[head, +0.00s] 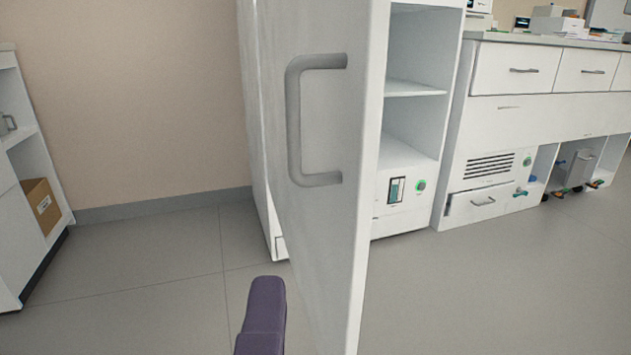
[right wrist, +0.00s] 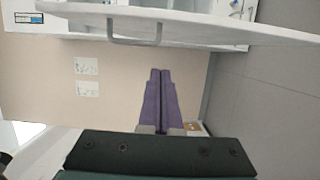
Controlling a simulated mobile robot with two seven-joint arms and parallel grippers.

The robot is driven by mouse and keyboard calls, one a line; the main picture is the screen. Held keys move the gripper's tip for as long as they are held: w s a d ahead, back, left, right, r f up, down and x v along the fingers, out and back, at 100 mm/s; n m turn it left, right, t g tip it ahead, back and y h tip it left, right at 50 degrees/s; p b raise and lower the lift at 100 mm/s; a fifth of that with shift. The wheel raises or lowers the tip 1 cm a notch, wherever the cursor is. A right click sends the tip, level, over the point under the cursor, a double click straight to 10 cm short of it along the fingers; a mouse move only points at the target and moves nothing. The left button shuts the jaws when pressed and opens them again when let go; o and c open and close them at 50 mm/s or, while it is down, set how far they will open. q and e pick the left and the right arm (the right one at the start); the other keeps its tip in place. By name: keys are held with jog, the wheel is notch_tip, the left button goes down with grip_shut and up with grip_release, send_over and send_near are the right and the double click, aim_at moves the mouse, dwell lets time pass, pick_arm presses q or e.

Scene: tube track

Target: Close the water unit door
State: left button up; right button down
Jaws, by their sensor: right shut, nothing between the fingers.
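The white water unit door (head: 340,200) stands open toward me, seen almost edge-on in the middle of the head view. Its grey bar handle (head: 294,120) is on the left face. In the right wrist view the door (right wrist: 230,25) runs across the top with its handle (right wrist: 135,41). My right gripper (head: 265,285), with purple fingers, is low and left of the door, below the handle. Its fingers (right wrist: 160,72) are shut, empty and apart from the handle. I cannot tell whether it touches the door. My left gripper is not in view.
Behind the door is the open cabinet with shelves (head: 415,90) and a small panel with a green button (head: 421,186). A counter with drawers (head: 525,70) stands right. A shelf unit with a cardboard box (head: 40,205) stands at far left. The floor (head: 150,260) between is clear.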

send_near(339, 212)
jog(key=w+a+r, duration=0.3)
jog(key=w+a, duration=0.1)
jog(key=a, duration=0.1)
jog(key=d, duration=0.2)
jog(key=w+d, duration=0.1)
jog(key=d, duration=0.1)
jog(key=shift+r, duration=0.1)
jog(key=shift+d, duration=0.15)
